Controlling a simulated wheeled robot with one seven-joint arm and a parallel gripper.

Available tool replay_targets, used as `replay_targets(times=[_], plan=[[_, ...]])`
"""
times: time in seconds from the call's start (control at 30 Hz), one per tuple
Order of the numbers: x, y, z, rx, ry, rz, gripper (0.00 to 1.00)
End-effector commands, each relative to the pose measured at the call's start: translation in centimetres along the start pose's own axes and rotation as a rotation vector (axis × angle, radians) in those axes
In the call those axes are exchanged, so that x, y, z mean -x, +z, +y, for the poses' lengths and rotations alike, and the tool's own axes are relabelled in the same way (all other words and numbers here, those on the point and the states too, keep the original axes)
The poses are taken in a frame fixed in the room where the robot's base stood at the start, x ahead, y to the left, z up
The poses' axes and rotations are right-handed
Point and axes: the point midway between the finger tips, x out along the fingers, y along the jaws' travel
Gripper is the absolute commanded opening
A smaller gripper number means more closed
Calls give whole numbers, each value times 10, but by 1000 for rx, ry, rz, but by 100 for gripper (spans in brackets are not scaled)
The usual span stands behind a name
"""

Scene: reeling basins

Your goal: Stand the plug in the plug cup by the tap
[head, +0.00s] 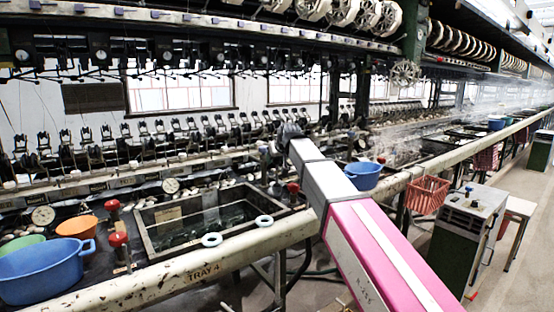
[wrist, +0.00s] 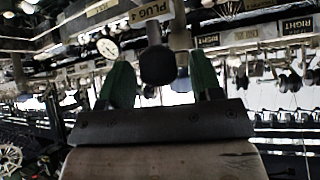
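My gripper (head: 288,132) is at the end of my raised arm, above the far right corner of the sunken basin; its fingers are too small to read in the head view. In the wrist view its two green fingers (wrist: 159,60) stand apart. A dark round knob shows between them, with gaps visible on both sides; it may be the plug's head, but I cannot tell for sure. A sign reading PLUG 4 (wrist: 150,10) shows just beyond it. A grey upright fitting (head: 264,150), perhaps the tap, stands beside the gripper. I cannot make out the plug cup.
The basin (head: 150,250) has two pale rings (head: 212,239) on its front rim. Red-topped knobs (head: 118,240) stand at its sides. Blue (head: 45,270), orange (head: 77,227) and green bowls are at left, another blue bowl (head: 363,175) at right. A rail marked TRAY 4 (head: 205,274) runs in front.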

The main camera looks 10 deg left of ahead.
Motion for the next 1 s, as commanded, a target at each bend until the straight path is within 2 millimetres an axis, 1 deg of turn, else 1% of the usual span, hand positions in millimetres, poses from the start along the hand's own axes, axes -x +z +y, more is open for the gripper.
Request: replay_targets(times=[0.17, 0.27, 0.37, 0.7, 0.83, 1.0], plan=[[1, -1, 0, 0, 0, 0, 59], [6, -6, 0, 0, 0, 1, 59], [22, -4, 0, 0, 0, 2, 59], [88, -4, 0, 0, 0, 2, 59], [107, -4, 0, 0, 0, 2, 59], [121, -4, 0, 0, 0, 1, 59]])
